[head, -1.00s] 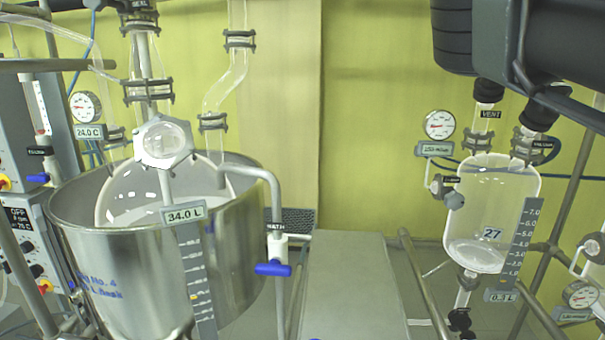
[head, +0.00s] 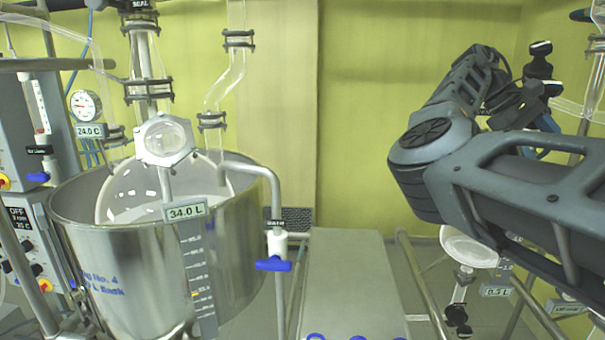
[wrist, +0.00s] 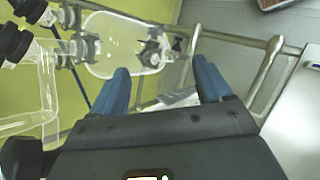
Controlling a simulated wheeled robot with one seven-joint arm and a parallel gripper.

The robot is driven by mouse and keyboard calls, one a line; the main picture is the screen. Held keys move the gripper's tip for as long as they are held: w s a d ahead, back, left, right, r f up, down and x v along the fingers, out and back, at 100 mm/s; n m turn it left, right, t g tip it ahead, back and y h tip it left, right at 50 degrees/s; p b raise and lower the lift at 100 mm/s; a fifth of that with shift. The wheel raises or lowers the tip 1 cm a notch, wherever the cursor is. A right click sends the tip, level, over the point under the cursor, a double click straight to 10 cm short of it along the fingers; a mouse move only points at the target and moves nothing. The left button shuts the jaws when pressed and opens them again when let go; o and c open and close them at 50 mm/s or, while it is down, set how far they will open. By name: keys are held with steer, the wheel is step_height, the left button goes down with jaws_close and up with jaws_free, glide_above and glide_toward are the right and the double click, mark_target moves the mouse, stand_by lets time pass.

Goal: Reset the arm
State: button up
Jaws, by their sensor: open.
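My gripper shows in the wrist view (wrist: 162,90), with its two blue fingers apart and nothing between them. Beyond the fingers are the small glass vessel (wrist: 112,45), a metal rail and the floor. In the head view my grey arm reaches in from the right edge and bends up and back. It covers most of the small glass vessel (head: 470,246), whose lower end shows under the arm.
A large steel bath (head: 130,265) with a glass reactor inside stands at the left. A blue-handled valve (head: 273,264) hangs at its right side. A grey bench top (head: 352,275) lies in the middle, with blue rounded things at its front edge. Metal rails (head: 424,285) stand right of it.

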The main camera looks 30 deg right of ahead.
steer(key=s+d+f+n+t+h, duration=0.15)
steer(key=f+h, duration=0.35)
steer(key=f, duration=0.6)
steer(key=s+d+f+n+t+h, duration=0.1)
steer(key=s+f+t+h, duration=0.2)
steer(key=f, duration=0.8)
steer(key=s+a+f+n+t, duration=0.3)
steer(key=a+f+n+t, duration=0.3)
steer(key=a+f+t, duration=0.8)
steer(key=s+a+f+t+y, duration=0.1)
steer(key=s+a+y, duration=0.35)
steer(key=a, duration=0.65)
steer(key=s+a+f+t+y, duration=0.15)
steer(key=s+a+y, duration=0.35)
steer(key=a, duration=0.5)
steer(key=s+a+r+m+t+y+b, duration=0.1)
steer(key=s+a+r+m+y, duration=0.2)
steer(key=s+a+r, duration=0.8)
steer(key=s+a+m, duration=0.2)
steer(key=s+a, duration=0.1)
steer(key=shift+s+a+r, duration=0.15)
steer(key=shift+s+r, duration=0.15)
steer(key=shift+s, duration=0.1)
